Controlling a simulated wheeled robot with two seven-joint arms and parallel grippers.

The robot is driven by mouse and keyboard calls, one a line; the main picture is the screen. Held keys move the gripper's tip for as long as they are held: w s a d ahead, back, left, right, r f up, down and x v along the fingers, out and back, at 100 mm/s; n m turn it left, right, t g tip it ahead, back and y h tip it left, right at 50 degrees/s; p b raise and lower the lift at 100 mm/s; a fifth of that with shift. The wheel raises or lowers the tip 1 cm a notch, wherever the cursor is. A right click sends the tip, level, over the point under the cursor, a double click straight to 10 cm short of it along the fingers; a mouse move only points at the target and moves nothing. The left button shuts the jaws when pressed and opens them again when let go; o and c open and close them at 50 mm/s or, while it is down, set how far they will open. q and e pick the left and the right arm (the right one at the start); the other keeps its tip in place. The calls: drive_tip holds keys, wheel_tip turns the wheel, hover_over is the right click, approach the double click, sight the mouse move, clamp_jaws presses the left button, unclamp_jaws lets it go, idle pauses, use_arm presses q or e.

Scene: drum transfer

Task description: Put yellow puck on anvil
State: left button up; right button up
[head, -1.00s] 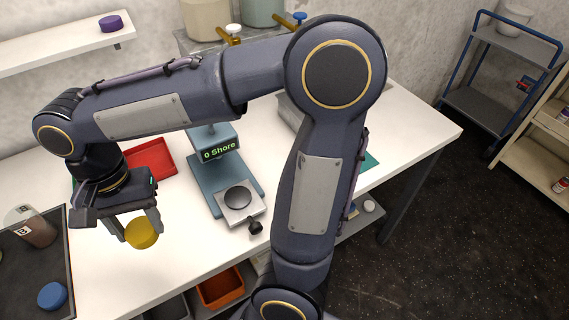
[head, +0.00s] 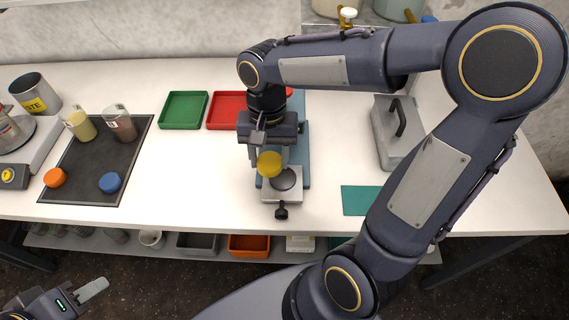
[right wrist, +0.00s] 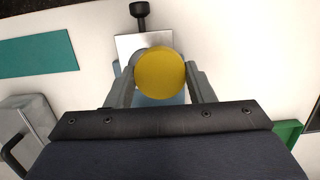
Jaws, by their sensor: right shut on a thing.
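The yellow puck (head: 269,164) is held between the fingers of my right gripper (head: 270,160). The puck also shows in the right wrist view (right wrist: 160,73), with a finger on either side. The anvil (head: 285,180) is a dark round disc on a silver plate at the front of the blue-grey tester stand. The puck is just left of and above the disc in the head view and partly overlaps it.
A dark mat (head: 75,190) at left carries an orange puck (head: 55,178), a blue puck (head: 110,183) and two jars. Green (head: 183,110) and red (head: 226,110) trays lie behind. A grey handled block (head: 398,140) and teal mat (head: 360,200) are at right.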

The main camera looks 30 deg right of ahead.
sight(283, 179)
drive_tip(key=d+f, duration=0.3)
drive_tip(key=f, duration=0.1)
drive_tip(key=shift+w, duration=0.35)
drive_tip(key=shift+d+f, duration=0.15)
drive_tip(key=shift+f, duration=0.8)
drive_tip(key=shift+d+f, duration=0.15)
drive_tip(key=shift+f, duration=0.8)
drive_tip(key=shift+f, duration=0.15)
drive_tip(key=o, duration=1)
drive_tip(key=shift+c, duration=0.2)
